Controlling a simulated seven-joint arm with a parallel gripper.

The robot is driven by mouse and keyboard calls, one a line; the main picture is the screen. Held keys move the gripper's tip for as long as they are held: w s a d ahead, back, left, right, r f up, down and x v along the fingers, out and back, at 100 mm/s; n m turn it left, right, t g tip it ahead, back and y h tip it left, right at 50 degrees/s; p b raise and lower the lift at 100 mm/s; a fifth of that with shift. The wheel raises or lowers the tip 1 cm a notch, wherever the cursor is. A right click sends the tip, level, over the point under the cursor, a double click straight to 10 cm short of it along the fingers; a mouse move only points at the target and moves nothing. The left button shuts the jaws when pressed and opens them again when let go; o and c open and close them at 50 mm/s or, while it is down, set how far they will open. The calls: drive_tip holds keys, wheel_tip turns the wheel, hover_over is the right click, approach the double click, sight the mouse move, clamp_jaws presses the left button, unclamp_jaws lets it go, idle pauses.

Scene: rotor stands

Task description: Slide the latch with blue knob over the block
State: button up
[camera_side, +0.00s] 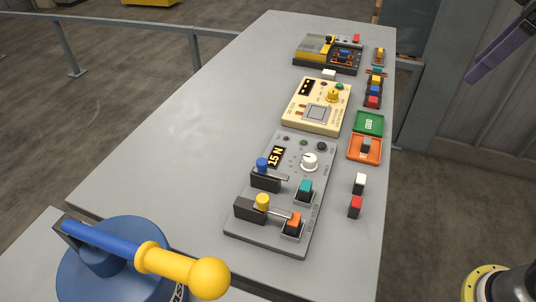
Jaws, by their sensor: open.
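The latch with the blue knob (262,164) sits on the left part of the grey panel (262,240). Its dark base (265,183) carries a metal bar (281,177) pointing right. The bar's end appears short of the teal block (305,187), which stands in a dark holder to its right. A purple finger-like part of my gripper (497,50) shows at the upper right edge, high and far from the panel. The rest of my gripper is out of frame. Nothing is seen held.
A latch with a yellow knob (262,201) is nearer, its bar reaching toward an orange block (293,222). A blue lever with a yellow ball (209,279) stands front left. The table's left side (170,140) is clear.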

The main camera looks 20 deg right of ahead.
drive_tip(key=w+a+r+n+g, duration=0.1)
drive_tip(key=w+a+r+n, duration=0.1)
drive_tip(key=w+a, duration=0.55)
drive_tip(key=n+g, duration=0.3)
drive_tip(key=n, duration=0.2)
hover_over(262, 161)
wheel_tip(262, 161, down, 16)
drive_tip(key=r, duration=0.1)
drive_tip(key=shift+h, duration=0.3)
wheel_tip(262, 161, down, 14)
drive_tip(key=shift+r, duration=0.1)
clamp_jaws()
